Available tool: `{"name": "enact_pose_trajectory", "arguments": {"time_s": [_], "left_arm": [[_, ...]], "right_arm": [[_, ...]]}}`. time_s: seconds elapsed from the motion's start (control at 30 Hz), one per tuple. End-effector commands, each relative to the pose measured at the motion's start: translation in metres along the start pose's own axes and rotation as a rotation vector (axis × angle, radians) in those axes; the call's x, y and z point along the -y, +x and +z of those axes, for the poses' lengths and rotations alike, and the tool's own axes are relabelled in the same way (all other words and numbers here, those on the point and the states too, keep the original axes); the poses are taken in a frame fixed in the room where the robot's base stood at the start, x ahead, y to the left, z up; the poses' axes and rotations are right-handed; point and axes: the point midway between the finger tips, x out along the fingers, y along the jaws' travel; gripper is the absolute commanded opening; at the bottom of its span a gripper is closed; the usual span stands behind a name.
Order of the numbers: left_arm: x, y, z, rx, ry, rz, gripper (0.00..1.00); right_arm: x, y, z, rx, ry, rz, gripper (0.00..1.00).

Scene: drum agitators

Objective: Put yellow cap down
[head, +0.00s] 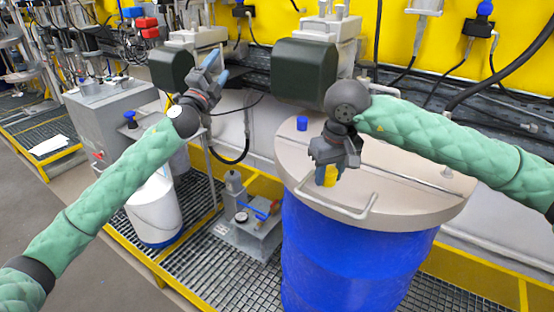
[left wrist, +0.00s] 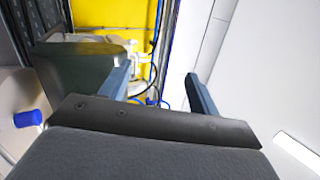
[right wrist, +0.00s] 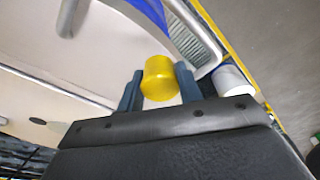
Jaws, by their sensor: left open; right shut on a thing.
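The yellow cap (right wrist: 159,79) is between the fingers of my right gripper (right wrist: 157,88), which is shut on it. In the head view the yellow cap (head: 326,176) shows just below my right gripper (head: 330,165), over the left front part of the beige drum lid (head: 420,205). I cannot tell whether the cap touches the lid. My left gripper (head: 216,70) is raised to the left of the drum, open and empty. Its two fingers stand apart in the left wrist view (left wrist: 155,90).
Dark green motor housings (head: 303,72) stand behind. A white bucket (head: 154,208) and a grey tool stand (head: 245,236) are at left.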

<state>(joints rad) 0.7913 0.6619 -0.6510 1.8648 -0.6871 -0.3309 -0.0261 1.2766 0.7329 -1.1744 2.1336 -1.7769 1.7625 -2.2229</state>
Motion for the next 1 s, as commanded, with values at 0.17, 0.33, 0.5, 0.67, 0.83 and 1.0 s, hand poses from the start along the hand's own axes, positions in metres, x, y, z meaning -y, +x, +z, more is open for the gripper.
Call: {"name": "enact_pose_trajectory", "arguments": {"time_s": [0.17,0.33,0.5,0.67,0.83,1.0], "left_arm": [[0.051,-0.011,-0.069,-0.238,0.219,-0.091,0.62],[0.064,-0.045,-0.141,-0.487,0.443,-0.149,0.62],[0.051,-0.095,-0.205,-0.732,0.649,-0.181,0.62],[0.035,-0.143,-0.256,-0.963,0.857,-0.211,0.62],[0.015,-0.18,-0.276,-1.156,1.076,-0.21,0.62],[-0.011,-0.198,-0.271,-1.291,1.217,-0.164,0.62]], "right_arm": [[0.0,0.0,0.0,0.0,0.0,0.0,0.08],[0.0,0.0,0.0,0.0,0.0,0.0,0.08],[0.0,0.0,0.0,0.0,0.0,0.0,0.08],[0.0,0.0,0.0,0.0,0.0,0.0,0.08],[0.0,0.0,0.0,0.0,0.0,0.0,0.08],[0.0,0.0,0.0,0.0,0.0,0.0,0.08]]}}
